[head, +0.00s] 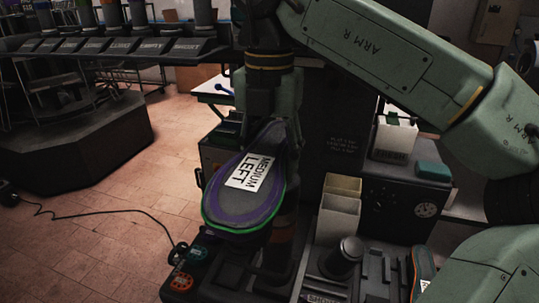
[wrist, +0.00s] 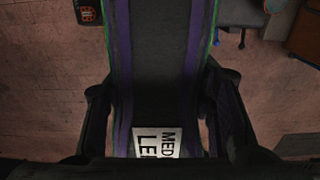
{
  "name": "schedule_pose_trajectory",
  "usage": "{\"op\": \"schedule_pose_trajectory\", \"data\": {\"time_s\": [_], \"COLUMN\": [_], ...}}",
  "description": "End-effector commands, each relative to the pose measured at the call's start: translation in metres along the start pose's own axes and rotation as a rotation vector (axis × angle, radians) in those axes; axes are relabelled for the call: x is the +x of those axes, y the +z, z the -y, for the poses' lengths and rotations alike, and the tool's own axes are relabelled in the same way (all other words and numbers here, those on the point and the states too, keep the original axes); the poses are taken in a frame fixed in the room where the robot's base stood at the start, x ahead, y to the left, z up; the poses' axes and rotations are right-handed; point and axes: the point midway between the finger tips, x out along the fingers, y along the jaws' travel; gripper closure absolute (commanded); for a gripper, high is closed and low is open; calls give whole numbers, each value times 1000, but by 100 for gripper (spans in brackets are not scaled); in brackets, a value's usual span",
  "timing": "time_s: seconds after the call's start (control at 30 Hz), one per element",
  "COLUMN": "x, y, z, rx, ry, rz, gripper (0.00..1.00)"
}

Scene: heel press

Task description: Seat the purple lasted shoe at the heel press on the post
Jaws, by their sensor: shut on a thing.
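The purple lasted shoe (head: 235,200) hangs from my gripper (head: 270,118), tilted, its toe end toward the lower left. Its sole faces the head camera, with a green edge and a white "MEDIUM LEFT" label. In the wrist view, my gripper (wrist: 163,115) is shut on the shoe (wrist: 160,60), one finger on each side, near the label. A dark machine with a tall panel (head: 345,150) stands behind the shoe; this looks like the heel press. The shoe and gripper cover part of it, and I cannot clearly make out the post.
A short dark cylinder (head: 343,258) stands on the bench at lower right, beside pale open bins (head: 340,207). Coloured round controls (head: 182,281) sit at lower left. A dark rack (head: 110,47) stands at the left. The tiled floor between is open, with a cable (head: 95,212).

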Motion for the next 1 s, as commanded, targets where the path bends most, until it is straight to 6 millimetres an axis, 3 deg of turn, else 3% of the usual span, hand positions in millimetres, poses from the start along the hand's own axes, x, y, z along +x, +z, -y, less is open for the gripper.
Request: {"op": "schedule_pose_trajectory", "data": {"time_s": [0.43,0.47,0.8,1.0], "x": [6,6,6,6], "y": [0,0,0,0], "z": [0,0,0,0], "rx": [0,0,0,0], "ry": [1,1,0,0], "rz": [1,1,0,0], "gripper": [89,50,27,27]}}
